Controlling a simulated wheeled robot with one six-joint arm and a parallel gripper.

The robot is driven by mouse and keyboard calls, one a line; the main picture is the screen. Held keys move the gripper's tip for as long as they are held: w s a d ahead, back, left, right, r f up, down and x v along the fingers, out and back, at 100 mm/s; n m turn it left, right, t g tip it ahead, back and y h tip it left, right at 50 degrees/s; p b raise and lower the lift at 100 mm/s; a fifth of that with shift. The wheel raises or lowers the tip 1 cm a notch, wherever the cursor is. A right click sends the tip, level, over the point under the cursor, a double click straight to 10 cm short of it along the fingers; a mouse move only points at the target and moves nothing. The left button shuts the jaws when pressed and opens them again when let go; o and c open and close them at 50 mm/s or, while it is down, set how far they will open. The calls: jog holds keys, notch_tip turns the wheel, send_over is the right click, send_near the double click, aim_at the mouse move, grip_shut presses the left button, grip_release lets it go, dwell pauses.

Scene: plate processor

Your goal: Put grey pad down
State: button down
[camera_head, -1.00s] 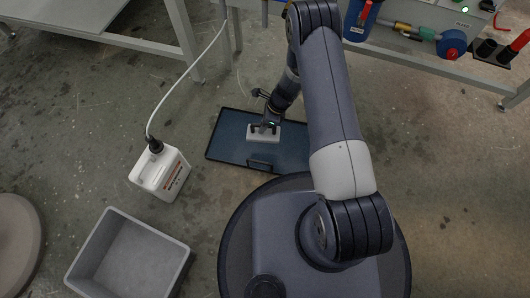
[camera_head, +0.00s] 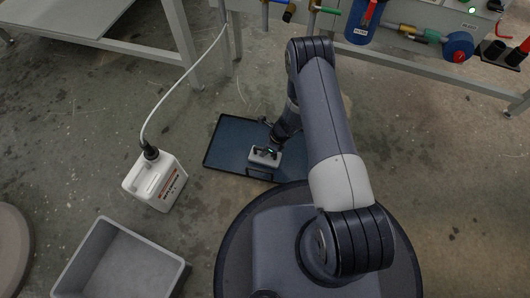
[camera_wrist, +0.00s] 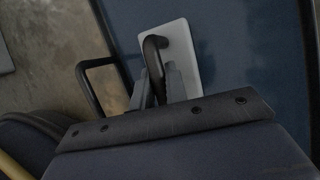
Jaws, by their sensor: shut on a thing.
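The grey pad (camera_head: 264,158) is a small light rectangle with a dark handle, over the near part of a dark blue tray (camera_head: 228,140) on the floor. In the wrist view the pad (camera_wrist: 181,48) lies flat against the blue background of the tray (camera_wrist: 240,60). My gripper (camera_head: 272,150) is shut on the pad's black handle. Its two fingers (camera_wrist: 160,88) also show in the wrist view and hide part of the handle. I cannot tell whether the pad touches the tray.
A black loop handle (camera_wrist: 98,85) stands at the tray's edge. A white canister (camera_head: 155,182) with a hose stands left of the tray. An empty grey bin (camera_head: 120,262) is at lower left. A workbench with a blue filter (camera_head: 362,22) is at the back.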

jog(key=shift+f, duration=0.5)
jog(key=shift+r, duration=0.1)
jog(key=c, duration=1.4)
grip_release()
jog(key=p+v, duration=0.5)
jog(key=v, duration=0.7)
